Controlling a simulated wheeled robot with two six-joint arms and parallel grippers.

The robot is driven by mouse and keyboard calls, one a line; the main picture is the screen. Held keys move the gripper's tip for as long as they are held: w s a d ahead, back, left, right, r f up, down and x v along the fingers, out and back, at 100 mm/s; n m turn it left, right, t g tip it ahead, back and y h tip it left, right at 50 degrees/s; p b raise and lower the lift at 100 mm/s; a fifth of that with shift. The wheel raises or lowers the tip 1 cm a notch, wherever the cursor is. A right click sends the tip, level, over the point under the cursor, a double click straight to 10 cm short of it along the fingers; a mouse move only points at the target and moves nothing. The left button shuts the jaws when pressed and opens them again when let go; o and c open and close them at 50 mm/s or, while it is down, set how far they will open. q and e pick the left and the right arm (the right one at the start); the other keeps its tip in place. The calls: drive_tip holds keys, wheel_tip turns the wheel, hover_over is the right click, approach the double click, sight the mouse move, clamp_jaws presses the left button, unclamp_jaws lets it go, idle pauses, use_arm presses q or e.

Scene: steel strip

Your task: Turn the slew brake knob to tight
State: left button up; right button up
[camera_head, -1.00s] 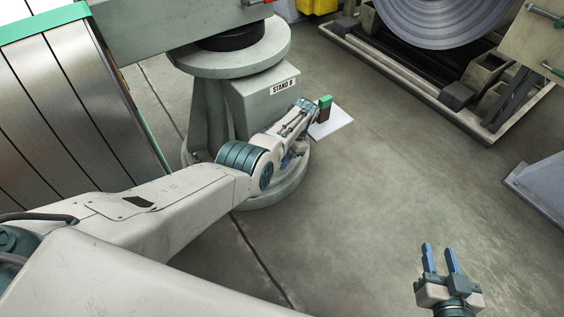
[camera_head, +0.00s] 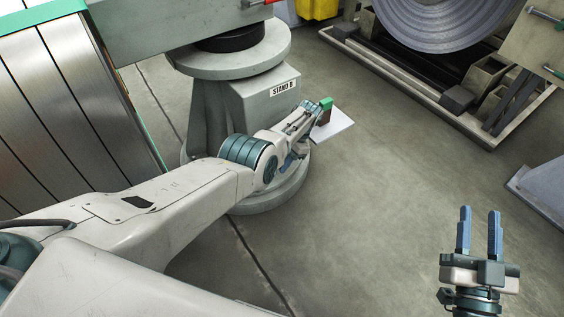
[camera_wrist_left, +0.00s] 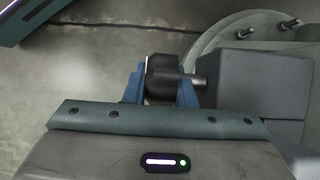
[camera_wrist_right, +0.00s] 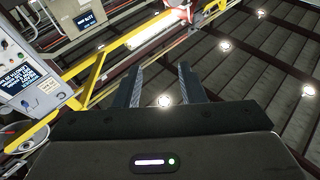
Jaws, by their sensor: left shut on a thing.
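The slew brake knob (camera_wrist_left: 162,75) is a dark, blocky grip on a short metal shaft (camera_wrist_left: 201,80) that runs into a grey housing (camera_wrist_left: 255,85). In the left wrist view my left gripper (camera_wrist_left: 160,88) has its blue fingers on both sides of the knob, shut on it. I cannot read a tight mark. My right gripper (camera_head: 480,232) is open and empty, fingers apart, also seen in the right wrist view (camera_wrist_right: 165,85).
A steel coil (camera_head: 445,20) sits on a frame at the back right. Slit steel strip (camera_head: 60,110) stands at the left. The floor between the stand and my right gripper is clear.

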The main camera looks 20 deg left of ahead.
use_arm(q)
drive_tip(key=o, duration=1)
use_arm(e)
drive_tip(key=shift+f, duration=0.1)
